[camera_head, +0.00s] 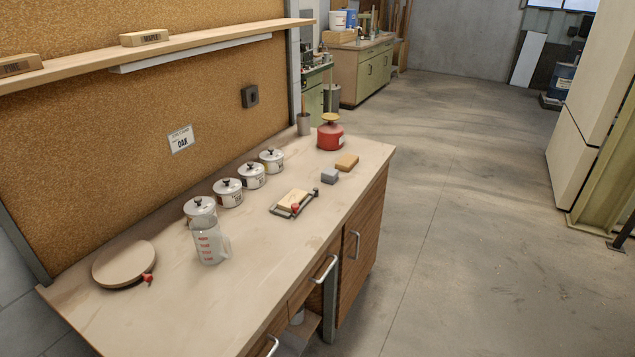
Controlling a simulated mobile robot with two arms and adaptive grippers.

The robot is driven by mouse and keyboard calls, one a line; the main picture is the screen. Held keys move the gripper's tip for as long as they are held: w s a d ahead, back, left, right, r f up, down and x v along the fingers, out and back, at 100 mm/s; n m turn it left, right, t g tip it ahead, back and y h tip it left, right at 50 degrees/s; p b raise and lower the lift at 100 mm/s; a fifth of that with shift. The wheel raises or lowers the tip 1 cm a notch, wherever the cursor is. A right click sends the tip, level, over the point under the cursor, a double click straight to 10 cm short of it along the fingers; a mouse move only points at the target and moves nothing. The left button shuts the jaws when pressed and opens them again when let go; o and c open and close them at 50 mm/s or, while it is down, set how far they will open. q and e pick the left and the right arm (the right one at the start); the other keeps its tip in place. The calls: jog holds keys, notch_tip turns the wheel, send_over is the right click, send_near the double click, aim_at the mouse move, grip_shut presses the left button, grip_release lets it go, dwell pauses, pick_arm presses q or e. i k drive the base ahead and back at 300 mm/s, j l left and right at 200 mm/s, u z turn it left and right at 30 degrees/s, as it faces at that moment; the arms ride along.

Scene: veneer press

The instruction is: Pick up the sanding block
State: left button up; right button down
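Two small blocks lie side by side on the wooden workbench (240,270), toward its far end: a grey block (329,176) and an orange-tan block (347,162). Either could be the sanding block; I cannot tell which from this view. The grey block is nearer and a little to the left of the tan one. Neither of my grippers is in view.
Beside the blocks are a red can (330,135) and a dark clamp-like tool (304,206) with a pale block (293,200). Several lidded pots (251,176), a measuring jug (208,243) and a round board (124,264) stand along the bench. Open floor (460,240) lies right.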

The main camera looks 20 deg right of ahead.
aim_at(347, 164)
jog(key=i+l+u, duration=0.1)
jog(key=l, duration=0.2)
jog(key=i+l, duration=0.25)
jog(key=i+l+u, duration=0.15)
jog(key=l, duration=0.25)
jog(key=i+l, duration=0.15)
jog(key=l, duration=0.2)
jog(key=i+l+u, duration=0.15)
jog(key=l, duration=0.15)
